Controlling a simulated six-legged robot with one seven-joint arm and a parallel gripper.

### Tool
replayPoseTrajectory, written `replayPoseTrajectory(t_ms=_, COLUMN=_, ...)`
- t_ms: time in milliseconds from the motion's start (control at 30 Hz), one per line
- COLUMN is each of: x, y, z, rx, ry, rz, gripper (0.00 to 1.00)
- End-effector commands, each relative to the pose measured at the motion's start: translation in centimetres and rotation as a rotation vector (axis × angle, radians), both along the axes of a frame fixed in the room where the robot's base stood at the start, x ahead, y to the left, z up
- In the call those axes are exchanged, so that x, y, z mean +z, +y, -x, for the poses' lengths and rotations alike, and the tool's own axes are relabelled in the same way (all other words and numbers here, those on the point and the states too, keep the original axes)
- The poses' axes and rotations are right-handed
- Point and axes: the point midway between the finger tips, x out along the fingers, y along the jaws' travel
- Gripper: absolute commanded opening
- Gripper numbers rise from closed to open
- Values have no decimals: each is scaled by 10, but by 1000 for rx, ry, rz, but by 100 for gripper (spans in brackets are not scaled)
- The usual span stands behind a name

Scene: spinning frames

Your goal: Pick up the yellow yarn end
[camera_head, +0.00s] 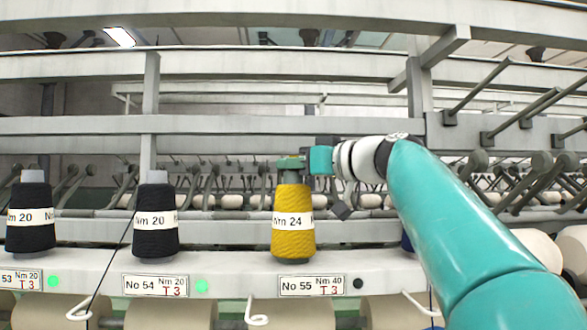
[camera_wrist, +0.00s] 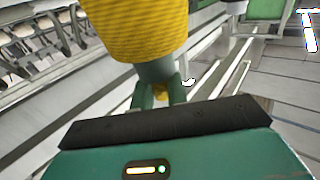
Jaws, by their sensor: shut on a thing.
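The yellow yarn bobbin (camera_head: 293,238), labelled Nm 24, stands upright at the front of the machine in the head view. It fills the top of the wrist view (camera_wrist: 135,28), with its grey-green tube end (camera_wrist: 158,68) towards my gripper. My gripper (camera_head: 291,163) is at the tube's top. In the wrist view, its two green fingers (camera_wrist: 160,97) are shut at the tube end. A small yellow bit (camera_wrist: 160,90), perhaps the yarn end, shows between them. The exact contact is partly hidden.
Two black bobbins (camera_head: 154,230) (camera_head: 30,228) stand to the left on the white ledge (camera_head: 225,262). A dark blue bobbin (camera_head: 406,243) is mostly hidden behind my arm. Metal rails (camera_head: 210,125) cross behind, and bare pegs (camera_head: 530,105) jut out at upper right.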

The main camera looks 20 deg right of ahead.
Motion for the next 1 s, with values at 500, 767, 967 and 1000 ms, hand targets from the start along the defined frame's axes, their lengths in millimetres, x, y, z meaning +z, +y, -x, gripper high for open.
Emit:
replayPoseTrajectory(t_ms=500, x=46, y=3, z=14, rx=0, ry=-4, rz=2, gripper=0)
replayPoseTrajectory(t_ms=767, x=82, y=10, z=42, rx=0, ry=-3, rz=2, gripper=0)
replayPoseTrajectory(t_ms=967, x=101, y=17, z=74, rx=-2, ry=-3, rz=2, gripper=0)
replayPoseTrajectory(t_ms=1000, x=104, y=19, z=80, rx=-2, ry=-3, rz=2, gripper=0)
